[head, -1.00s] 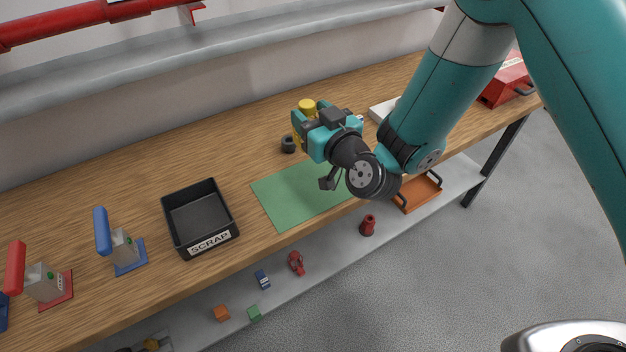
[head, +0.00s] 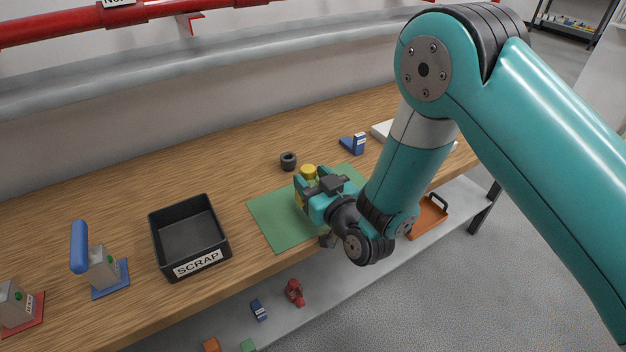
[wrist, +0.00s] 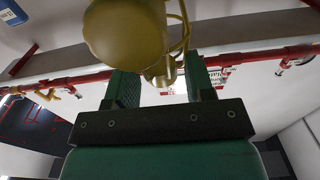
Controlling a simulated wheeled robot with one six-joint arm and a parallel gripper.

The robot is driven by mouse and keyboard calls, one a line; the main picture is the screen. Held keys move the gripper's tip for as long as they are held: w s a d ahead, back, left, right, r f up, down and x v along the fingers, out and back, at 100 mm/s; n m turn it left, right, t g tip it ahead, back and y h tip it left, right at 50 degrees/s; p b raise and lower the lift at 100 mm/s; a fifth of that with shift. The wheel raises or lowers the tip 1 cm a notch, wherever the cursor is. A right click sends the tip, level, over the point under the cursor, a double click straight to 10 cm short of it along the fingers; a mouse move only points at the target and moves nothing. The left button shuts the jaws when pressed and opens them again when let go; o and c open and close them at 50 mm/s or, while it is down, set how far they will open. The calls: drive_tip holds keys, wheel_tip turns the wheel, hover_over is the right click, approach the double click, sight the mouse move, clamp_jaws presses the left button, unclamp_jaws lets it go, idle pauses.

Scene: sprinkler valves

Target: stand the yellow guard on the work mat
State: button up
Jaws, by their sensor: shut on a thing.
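The yellow guard (head: 308,171) is in my gripper (head: 305,188), over the right part of the green work mat (head: 268,222) in the head view. The gripper covers most of the guard there, so I cannot tell whether its base touches the mat. In the wrist view the guard (wrist: 126,35) shows a round yellow cap and thin cage bars, between the two green fingers of my gripper (wrist: 160,85). The gripper is shut on it. The guard looks about upright in the head view.
A black ring (head: 288,160) stands just behind the mat. A blue block (head: 353,144) and a white item (head: 382,130) are farther right. The black SCRAP bin (head: 190,238) is left of the mat. The mat's left part is clear.

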drive_tip(key=shift+s+d+f+b, duration=0.1)
drive_tip(key=shift+f+b, duration=0.55)
drive_tip(key=o, duration=1.1)
drive_tip(key=shift+f, duration=0.15)
